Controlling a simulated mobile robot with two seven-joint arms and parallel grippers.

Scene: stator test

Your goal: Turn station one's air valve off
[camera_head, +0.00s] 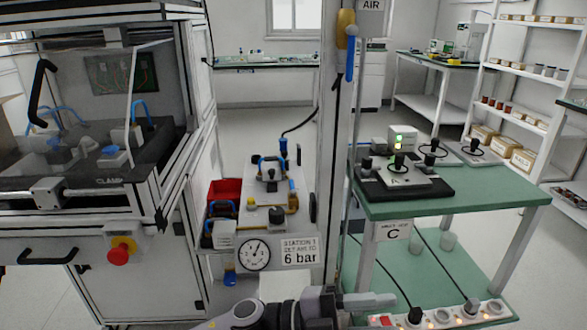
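Under the AIR sign (371,5), a yellow valve-like body (345,24) with a blue lever (350,62) is mounted high on the grey upright post. The lever hangs straight down, along the post. Below it are station one's sign (300,251), reading 6 bar, and a round dial gauge (254,254). One arm of mine crosses the bottom edge from the left, its grey end, seemingly my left gripper (372,300), pointing right. It is far below the lever and touches nothing that I can see. Its finger opening cannot be made out. My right gripper is not in view.
A machine enclosure with a red stop button (119,252) stands at left. A red bin (224,192) and fixtures sit behind the gauge. At right, a green-topped table (470,199) carries test devices; a power strip (450,316) lies low in front.

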